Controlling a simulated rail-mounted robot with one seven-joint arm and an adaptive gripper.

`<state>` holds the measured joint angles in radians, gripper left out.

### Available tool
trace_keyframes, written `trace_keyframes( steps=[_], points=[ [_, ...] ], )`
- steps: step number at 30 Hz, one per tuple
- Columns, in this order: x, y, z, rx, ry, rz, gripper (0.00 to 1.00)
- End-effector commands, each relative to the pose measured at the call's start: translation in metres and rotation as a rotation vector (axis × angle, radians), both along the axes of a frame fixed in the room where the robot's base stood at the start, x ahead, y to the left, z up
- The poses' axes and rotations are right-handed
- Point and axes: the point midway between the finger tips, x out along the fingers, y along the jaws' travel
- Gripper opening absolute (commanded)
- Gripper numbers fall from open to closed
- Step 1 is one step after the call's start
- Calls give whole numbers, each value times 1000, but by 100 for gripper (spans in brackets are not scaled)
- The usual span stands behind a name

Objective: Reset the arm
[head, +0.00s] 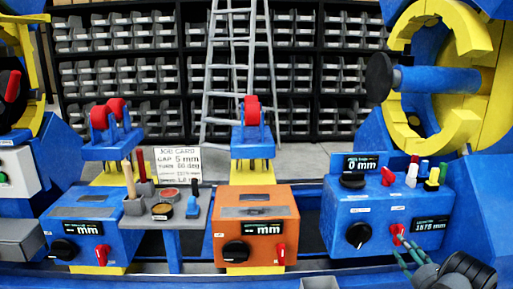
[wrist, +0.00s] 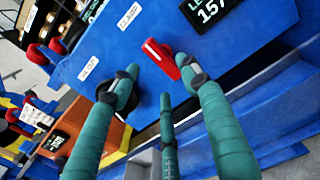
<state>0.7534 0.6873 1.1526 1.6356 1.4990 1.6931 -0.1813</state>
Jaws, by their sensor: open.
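My gripper (head: 403,252) is at the lower right of the head view, in front of the blue control box (head: 345,212). Its teal fingers are spread in the wrist view (wrist: 157,88), with nothing between them. A red lever (head: 397,233) on the box's front face is just beyond the fingertips. The lever also shows in the wrist view (wrist: 161,58), tilted and close to the right fingertip. I cannot tell whether finger and lever touch. My arm's dark wrist part is at the bottom right corner.
An orange box (head: 258,214) and another blue box (head: 117,235) stand to the left, each with a black knob and a red lever. A grey tool stand (head: 163,218) is between them. A large yellow ring (head: 483,95) rises at the right.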

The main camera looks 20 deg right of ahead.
Motion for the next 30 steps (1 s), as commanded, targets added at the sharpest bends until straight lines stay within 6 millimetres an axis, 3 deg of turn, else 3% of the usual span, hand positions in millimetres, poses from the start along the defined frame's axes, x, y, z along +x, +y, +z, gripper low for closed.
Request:
trace_keyframes(
  steps=[10,18,30],
  points=[
    [65,-25,1,-4,-3,-4,46],
    [64,-26,-2,-175,58,-5,46],
    [63,-26,0,-199,68,-6,46]
  ],
)
